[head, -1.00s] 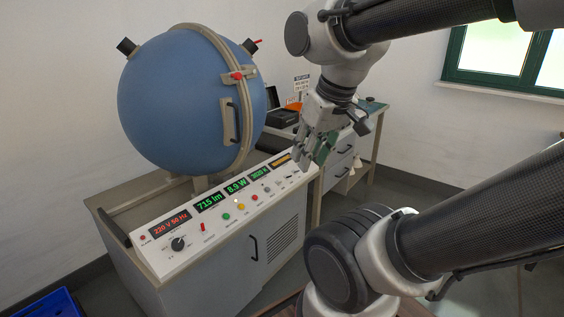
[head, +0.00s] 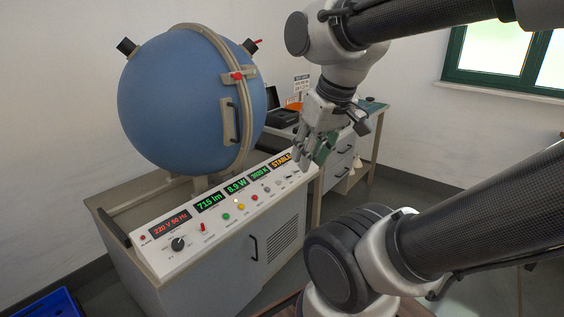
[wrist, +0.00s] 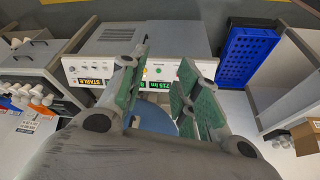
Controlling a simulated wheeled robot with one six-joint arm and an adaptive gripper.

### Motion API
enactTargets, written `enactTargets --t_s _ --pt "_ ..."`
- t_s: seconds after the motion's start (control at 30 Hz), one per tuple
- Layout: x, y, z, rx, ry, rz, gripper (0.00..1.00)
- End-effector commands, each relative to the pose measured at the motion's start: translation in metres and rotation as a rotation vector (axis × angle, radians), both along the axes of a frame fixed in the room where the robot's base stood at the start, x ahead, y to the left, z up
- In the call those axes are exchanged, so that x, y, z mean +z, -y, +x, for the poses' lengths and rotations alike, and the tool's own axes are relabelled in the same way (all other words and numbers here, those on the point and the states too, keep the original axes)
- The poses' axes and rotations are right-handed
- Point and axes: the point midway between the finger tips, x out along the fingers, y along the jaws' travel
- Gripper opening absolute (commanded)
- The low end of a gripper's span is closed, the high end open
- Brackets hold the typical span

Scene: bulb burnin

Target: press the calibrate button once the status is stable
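The sloped white control panel (head: 215,212) runs along the front of the cabinet. Its status display (head: 281,160), at the right end, reads STABLE in orange; it also shows in the wrist view (wrist: 91,81). A row of controls holds a green button (head: 226,217), a yellow button (head: 241,207), a red button (head: 255,198) and a grey one (head: 267,190). Their labels are too small to read, so I cannot tell which is calibrate. My gripper (head: 309,164) is near the panel's right end, apart from the buttons. In the wrist view its fingers (wrist: 166,52) are spread with nothing between.
A large blue sphere (head: 180,100) with a handle stands behind the panel. Other displays (head: 209,202) read 715 lm and 8.9 W. A bench (head: 345,150) with drawers is behind my gripper. A blue crate (wrist: 247,55) is on the floor.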

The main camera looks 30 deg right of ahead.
Motion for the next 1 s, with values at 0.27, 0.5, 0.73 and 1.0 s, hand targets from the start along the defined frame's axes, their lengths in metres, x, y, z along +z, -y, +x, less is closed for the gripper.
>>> enactTargets --t_s 0.27,0.5,0.73,1.0 --pt "0.0 0.0 0.0 0.0 0.0 0.0 0.32" --pt "0.0 0.0 0.0 0.0 0.0 0.0 0.0" --pt "0.0 0.0 0.0 0.0 0.0 0.0 0.0" --pt "0.0 0.0 0.0 0.0 0.0 0.0 0.0"
